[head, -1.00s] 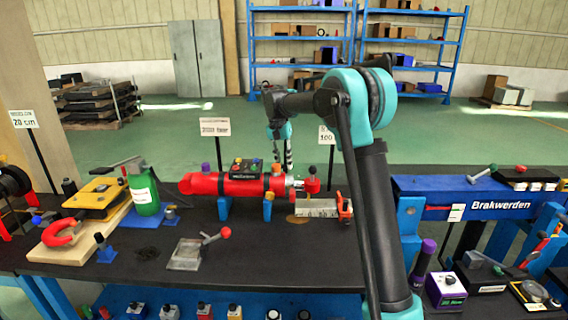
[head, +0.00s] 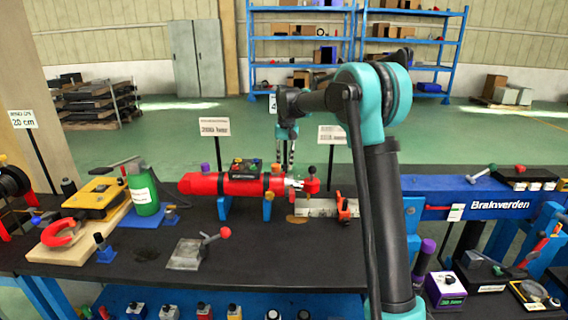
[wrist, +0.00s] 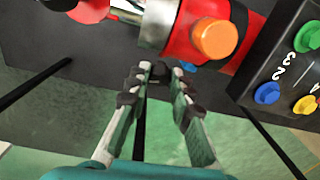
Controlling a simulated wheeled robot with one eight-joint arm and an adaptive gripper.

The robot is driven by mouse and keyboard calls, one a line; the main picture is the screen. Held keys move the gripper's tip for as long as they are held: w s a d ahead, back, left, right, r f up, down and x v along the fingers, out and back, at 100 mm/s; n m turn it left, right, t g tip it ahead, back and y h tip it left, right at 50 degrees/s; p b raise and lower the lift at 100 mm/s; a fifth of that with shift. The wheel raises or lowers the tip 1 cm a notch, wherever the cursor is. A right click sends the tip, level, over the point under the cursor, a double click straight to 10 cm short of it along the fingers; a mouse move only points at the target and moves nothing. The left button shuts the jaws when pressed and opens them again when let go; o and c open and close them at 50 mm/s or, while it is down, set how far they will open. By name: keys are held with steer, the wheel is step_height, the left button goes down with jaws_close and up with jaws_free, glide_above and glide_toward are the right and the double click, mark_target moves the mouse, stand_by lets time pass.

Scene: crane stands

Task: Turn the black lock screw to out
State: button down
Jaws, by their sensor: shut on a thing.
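A red cylinder (head: 215,184) lies on blue supports on the black bench in the head view. Its bright metal end and orange cap (wrist: 215,38) show in the wrist view. My gripper (wrist: 160,72) reaches down at the far side of the cylinder's metal end; it also shows in the head view (head: 288,164). Its fingers are closed around a small dark piece, which appears to be the black lock screw (wrist: 159,69). The fingertips mostly hide it, and its turned position cannot be read.
A red end piece (head: 311,186) with a black knob stands to the gripper's right. A green bottle (head: 143,190) and a yellow block stand left.

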steer(key=n, duration=0.1)
steer(key=n+y, duration=0.1)
steer(key=n, duration=0.1)
steer(key=n+y, duration=0.1)
steer(key=shift+w+d+n+g, duration=0.1)
steer(key=shift+d+n+g, duration=0.2)
steer(key=shift+n+g, duration=0.1)
steer(key=shift+w+d+f+n+g+y, duration=0.1)
steer(key=shift+n+g+y, duration=0.35)
steer(key=shift+n, duration=0.55)
steer(key=shift+n+g+y, duration=0.25)
steer(key=shift+n+y, duration=0.3)
steer(key=shift+n, duration=0.45)
steer(key=c, duration=1.3)
jaws_free()
steer(key=shift+c, duration=0.2)
steer(key=v, duration=1.2)
